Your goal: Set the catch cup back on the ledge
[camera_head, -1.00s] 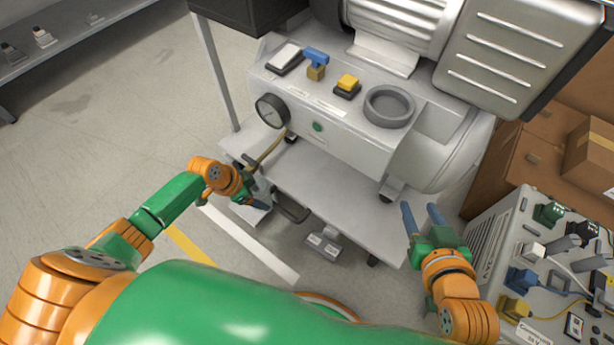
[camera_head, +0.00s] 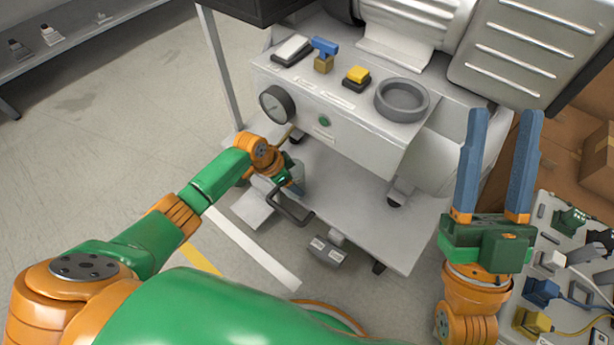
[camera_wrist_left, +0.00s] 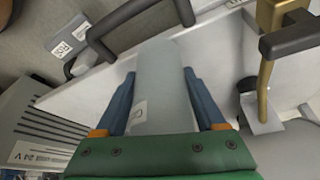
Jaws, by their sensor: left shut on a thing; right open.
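The catch cup (camera_wrist_left: 160,85) is a pale grey cylinder between the blue fingers of my left gripper (camera_wrist_left: 158,100) in the left wrist view. In the head view my left gripper (camera_head: 292,182) is shut on it over the left part of the ledge (camera_head: 365,215), a pale plate below the compressor's front panel. The ledge also shows behind the cup in the wrist view (camera_wrist_left: 80,98). I cannot tell whether the cup's far end touches it. My right gripper (camera_head: 506,112) is open and empty, raised at the right, in front of the compressor.
A dark handle (camera_head: 288,207) lies close by the left gripper; it also shows in the wrist view (camera_wrist_left: 120,25). A brass valve (camera_wrist_left: 268,55) with a dark lever is at the right there. A pressure gauge (camera_head: 277,104) sits above. The ledge's right part is bare.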

